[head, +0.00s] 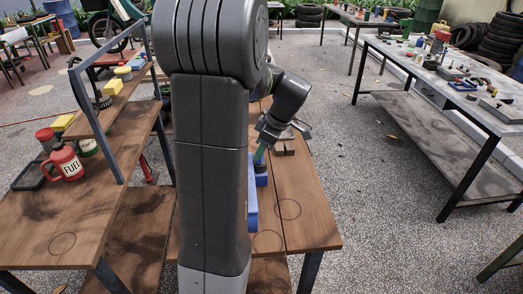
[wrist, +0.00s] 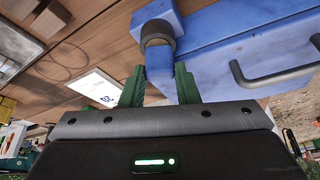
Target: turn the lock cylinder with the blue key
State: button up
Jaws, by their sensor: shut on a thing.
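In the wrist view the green fingers of my gripper (wrist: 160,88) are closed on the blue key (wrist: 159,60), which shows between them. The key reaches up to the dark round lock cylinder (wrist: 158,32) on a blue block (wrist: 160,12). Its far end is hidden at the cylinder, so how deep it sits cannot be told. In the head view my gripper (head: 261,155) points down at the blue housing (head: 252,212) on the wooden bench. My arm covers much of that housing, and the key and cylinder cannot be made out there.
A grey bar handle (wrist: 272,76) stands out from the blue housing beside my gripper. A white card (wrist: 97,88) lies on the wood. Brown blocks (head: 284,147) lie beyond my gripper. A red fuel can (head: 66,163) stands at left. Open floor separates the right-hand bench (head: 440,80).

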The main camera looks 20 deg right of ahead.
dwell(0.4)
jog(key=n+g, duration=0.1)
jog(key=n, duration=0.3)
jog(key=shift+d+y, duration=0.1)
jog(key=shift+y, duration=0.2)
jog(key=shift+g, duration=0.3)
jog(key=n+g, duration=0.1)
jog(key=n, duration=0.3)
jog(key=shift+w, duration=0.15)
jog(key=o, duration=1)
